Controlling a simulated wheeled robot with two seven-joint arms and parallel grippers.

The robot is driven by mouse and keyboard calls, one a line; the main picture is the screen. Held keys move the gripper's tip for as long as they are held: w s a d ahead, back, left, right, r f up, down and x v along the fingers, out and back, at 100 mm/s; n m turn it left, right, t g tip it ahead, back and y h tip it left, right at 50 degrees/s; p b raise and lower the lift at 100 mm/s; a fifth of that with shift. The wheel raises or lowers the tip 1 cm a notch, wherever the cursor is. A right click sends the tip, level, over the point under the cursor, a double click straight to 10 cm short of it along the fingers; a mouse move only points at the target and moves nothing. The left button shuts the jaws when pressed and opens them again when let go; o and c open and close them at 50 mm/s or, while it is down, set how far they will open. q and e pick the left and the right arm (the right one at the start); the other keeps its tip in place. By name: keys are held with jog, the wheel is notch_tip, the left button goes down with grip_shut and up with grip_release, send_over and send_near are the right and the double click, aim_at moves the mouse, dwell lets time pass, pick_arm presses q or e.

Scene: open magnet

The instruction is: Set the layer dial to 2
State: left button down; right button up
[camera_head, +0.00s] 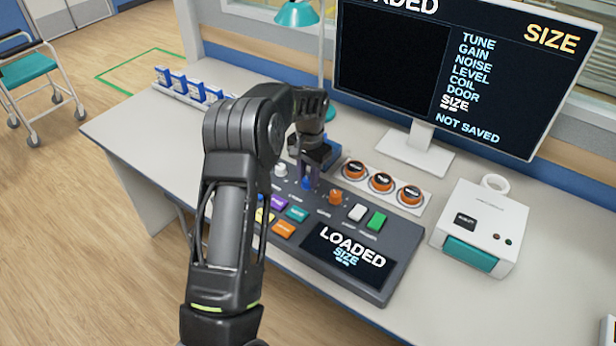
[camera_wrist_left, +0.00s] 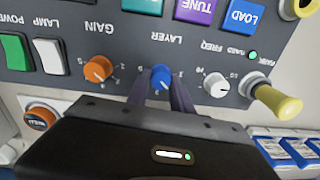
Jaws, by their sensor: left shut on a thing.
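The blue layer dial (camera_head: 307,184) sits on the dark control console (camera_head: 402,250) on the desk. It also shows in the left wrist view (camera_wrist_left: 161,77), under the upside-down label LAYER, with tiny marks around it that are too small to read surely. I cannot tell exactly which mark its pointer meets. My left gripper (camera_head: 309,177) reaches down from above, its two fingers (camera_wrist_left: 160,91) on either side of the dial and shut on it. My right gripper is not in view.
An orange gain knob (camera_wrist_left: 98,69) and a white freq knob (camera_wrist_left: 216,85) flank the dial closely. A yellow-handled lever (camera_wrist_left: 278,101) stands beyond the white knob. The monitor (camera_head: 420,155) stands behind, reading NOT SAVED. A white box (camera_head: 480,215) stands at right.

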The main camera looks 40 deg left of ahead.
pick_arm(q)
jog(key=c, duration=1.1)
grip_release()
jog(key=shift+d+r+b, duration=0.15)
jog(key=shift+r+b, duration=0.35)
jog(key=shift+r, duration=3.45)
